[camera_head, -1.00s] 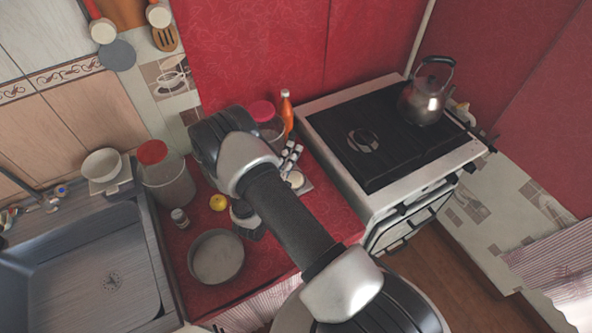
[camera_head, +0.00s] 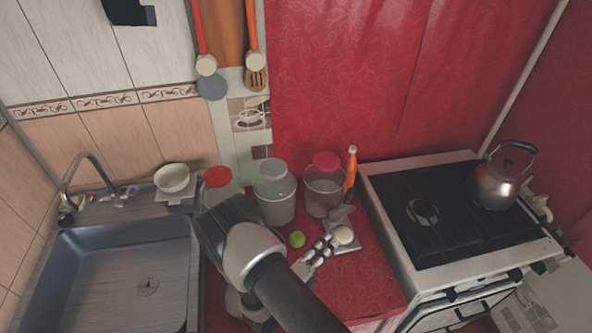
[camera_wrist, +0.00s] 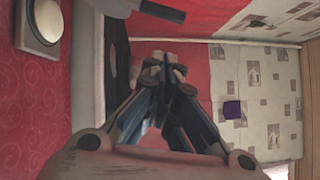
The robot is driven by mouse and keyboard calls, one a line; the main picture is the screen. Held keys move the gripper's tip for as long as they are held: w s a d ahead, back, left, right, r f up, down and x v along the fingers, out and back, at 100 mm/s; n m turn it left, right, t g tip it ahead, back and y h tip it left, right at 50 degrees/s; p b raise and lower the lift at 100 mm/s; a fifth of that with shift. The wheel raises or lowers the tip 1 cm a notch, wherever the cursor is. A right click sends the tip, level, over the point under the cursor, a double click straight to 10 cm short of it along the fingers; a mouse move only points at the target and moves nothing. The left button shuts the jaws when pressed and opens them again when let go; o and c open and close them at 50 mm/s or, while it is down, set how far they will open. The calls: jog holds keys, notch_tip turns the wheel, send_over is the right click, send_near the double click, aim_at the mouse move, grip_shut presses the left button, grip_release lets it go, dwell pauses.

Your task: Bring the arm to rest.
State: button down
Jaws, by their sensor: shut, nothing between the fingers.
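My gripper (camera_wrist: 160,68) shows in the wrist view with its fingers drawn together and nothing between them. It appears held clear of things, over a red surface and a pale patterned one. In the head view my arm reaches up from the bottom edge to a dark joint over the red counter (camera_head: 375,285).
Jars with a red lid (camera_head: 217,177), a clear lid (camera_head: 273,192) and a pink lid (camera_head: 323,185) stand behind the arm, near an orange bottle (camera_head: 350,170). A green fruit (camera_head: 297,239) lies close by. The sink (camera_head: 110,280) is left; the stove with a kettle (camera_head: 497,182) is right.

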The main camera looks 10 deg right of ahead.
jog(key=s+d+r+m+g+y+b, duration=0.1)
jog(key=s+d+r+m+g, duration=0.35)
jog(key=r+m+g, duration=0.4)
jog(key=s+d+r+m+g+y+b, duration=0.1)
jog(key=s+d+r+m+g, duration=0.4)
jog(key=r+m, duration=0.6)
jog(key=s+a+r+m+t+y+b, duration=0.1)
jog(key=s+a+r+m+t+y, duration=0.2)
jog(key=s+a+m+y, duration=0.3)
jog(key=s+a+r+m+t+y, duration=0.3)
jog(key=s+a+m+y, duration=0.3)
jog(key=m, duration=1)
jog(key=shift+t+y+b, duration=0.35)
jog(key=shift+y+b, duration=0.05)
jog(key=shift+y, duration=0.3)
